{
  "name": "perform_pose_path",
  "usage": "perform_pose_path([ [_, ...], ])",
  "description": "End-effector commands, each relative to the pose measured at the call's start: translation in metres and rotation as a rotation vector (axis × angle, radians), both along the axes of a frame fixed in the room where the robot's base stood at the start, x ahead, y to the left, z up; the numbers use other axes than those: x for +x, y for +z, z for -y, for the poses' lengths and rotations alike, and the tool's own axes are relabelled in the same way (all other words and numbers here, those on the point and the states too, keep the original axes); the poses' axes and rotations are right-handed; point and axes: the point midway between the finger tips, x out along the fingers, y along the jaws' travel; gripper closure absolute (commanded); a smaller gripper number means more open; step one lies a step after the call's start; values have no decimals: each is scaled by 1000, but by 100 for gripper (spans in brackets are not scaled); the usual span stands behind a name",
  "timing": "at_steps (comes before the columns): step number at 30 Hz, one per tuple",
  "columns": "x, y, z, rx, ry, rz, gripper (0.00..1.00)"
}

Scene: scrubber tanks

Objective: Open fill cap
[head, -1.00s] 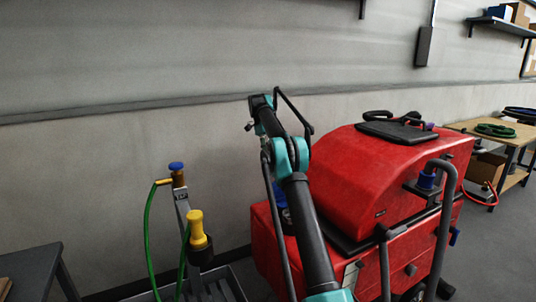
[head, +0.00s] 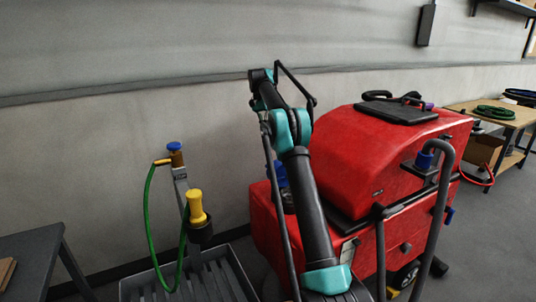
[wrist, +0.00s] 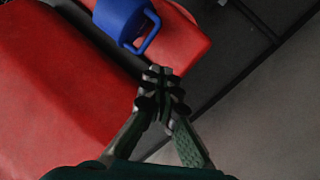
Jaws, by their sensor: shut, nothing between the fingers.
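A blue cap with a loop handle (wrist: 125,20) sits on the red scrubber at the top of the wrist view. In the head view a blue part (head: 281,174) shows at the scrubber's left end, partly behind my arm; it looks like the same cap. Another blue cap (head: 424,160) is on the scrubber's right side. My gripper (wrist: 160,76) is shut and empty, its tips just below the cap's handle in the wrist view. A gap seems to remain, but depth is hard to judge. My gripper is hidden in the head view.
The red scrubber (head: 375,150) stands near the wall. A grey tray (head: 160,288) with a tap stand and green hose (head: 149,215) is left of my arm. A dark table (head: 30,250) is at far left, a wooden bench (head: 480,115) at far right.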

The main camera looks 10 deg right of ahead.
Motion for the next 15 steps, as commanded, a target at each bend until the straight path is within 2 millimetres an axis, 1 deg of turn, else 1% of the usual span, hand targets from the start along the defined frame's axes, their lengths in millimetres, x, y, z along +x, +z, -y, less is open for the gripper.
perform_pose_path([
  [3,-1,-2,-1,100,253,60,100],
  [9,-8,-8,-4,216,700,169,100],
  [12,-14,-12,-5,244,891,216,100],
  [15,-19,-14,-7,256,1034,249,100],
])
